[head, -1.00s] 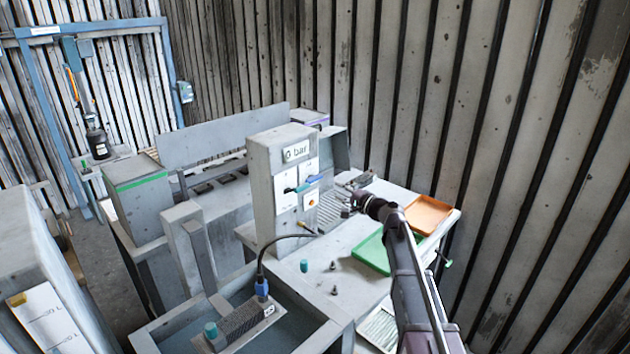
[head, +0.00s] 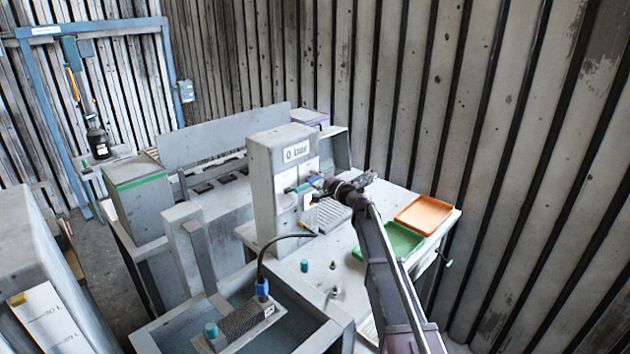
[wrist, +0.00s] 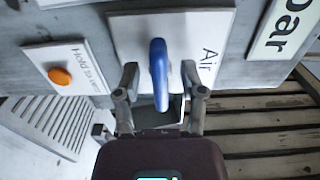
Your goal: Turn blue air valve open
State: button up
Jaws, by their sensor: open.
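The blue air valve handle (wrist: 159,75) sits on a white plate marked "Air" (wrist: 207,66) in the wrist view. In the head view the blue handle (head: 315,178) shows small on the front of the grey panel box (head: 266,190). My gripper (wrist: 159,70) is open, with one finger on each side of the handle. Both fingers look apart from it, with a gap on each side. In the head view my gripper (head: 327,187) is close to the panel and partly covers it.
An orange button (wrist: 60,76) on a "Hold to" plate is beside the valve. A "0 bar" display (head: 296,151) is above. Green (head: 404,239) and orange (head: 424,214) trays lie on the bench to the right. A hose (head: 264,258) runs into the tank in front.

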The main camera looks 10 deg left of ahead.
grip_shut()
